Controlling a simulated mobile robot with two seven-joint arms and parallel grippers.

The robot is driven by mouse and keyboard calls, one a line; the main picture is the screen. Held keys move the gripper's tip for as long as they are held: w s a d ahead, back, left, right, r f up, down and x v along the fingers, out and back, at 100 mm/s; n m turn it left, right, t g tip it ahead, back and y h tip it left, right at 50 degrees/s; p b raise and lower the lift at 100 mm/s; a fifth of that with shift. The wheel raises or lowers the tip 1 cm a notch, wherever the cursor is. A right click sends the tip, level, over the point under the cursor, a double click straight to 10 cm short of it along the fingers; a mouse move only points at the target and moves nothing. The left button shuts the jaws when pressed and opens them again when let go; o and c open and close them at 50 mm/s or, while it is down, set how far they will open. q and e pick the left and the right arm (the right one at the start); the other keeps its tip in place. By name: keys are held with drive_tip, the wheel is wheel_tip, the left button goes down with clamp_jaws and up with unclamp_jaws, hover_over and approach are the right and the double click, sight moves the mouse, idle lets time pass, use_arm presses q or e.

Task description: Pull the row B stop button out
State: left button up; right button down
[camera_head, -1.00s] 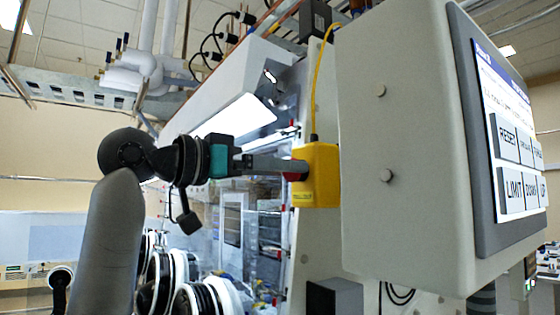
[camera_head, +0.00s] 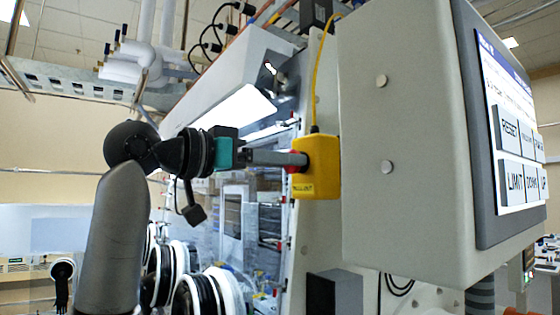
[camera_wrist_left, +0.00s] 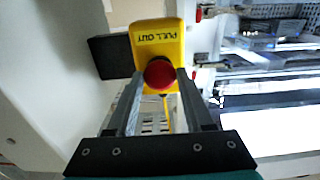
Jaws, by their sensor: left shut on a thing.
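The stop button is a red mushroom head (camera_wrist_left: 159,73) on a yellow box (camera_head: 317,168) fixed to the side of the glovebox row. The box carries a label that reads "PULL OUT", seen upside down in the left wrist view. My left gripper (camera_head: 298,160) reaches the box from the left, and its two fingers are shut on the red button, one on each side. In the head view the fingers cover most of the button, and a sliver of red (camera_head: 291,162) shows. Whether the button is in or out cannot be told. My right gripper is not in view.
A large grey control cabinet (camera_head: 400,150) with a screen (camera_head: 510,120) stands close to the right of the box. A yellow cable (camera_head: 316,85) rises from the box. Black and white glove ports (camera_head: 205,292) lie below my left arm. A dark block (camera_wrist_left: 112,57) sits beside the box.

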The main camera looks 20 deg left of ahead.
use_arm(q)
clamp_jaws()
drive_tip(key=shift+s+a, duration=0.45)
drive_tip(key=shift+s, duration=0.15)
drive_tip(key=o, duration=0.8)
unclamp_jaws()
drive_tip(key=shift+a, duration=0.1)
drive_tip(key=o, duration=0.3)
drive_tip(key=shift+s+a, duration=0.1)
drive_tip(key=shift+s, duration=0.15)
drive_tip(key=shift+o, duration=0.2)
drive_tip(key=shift+w, duration=0.15)
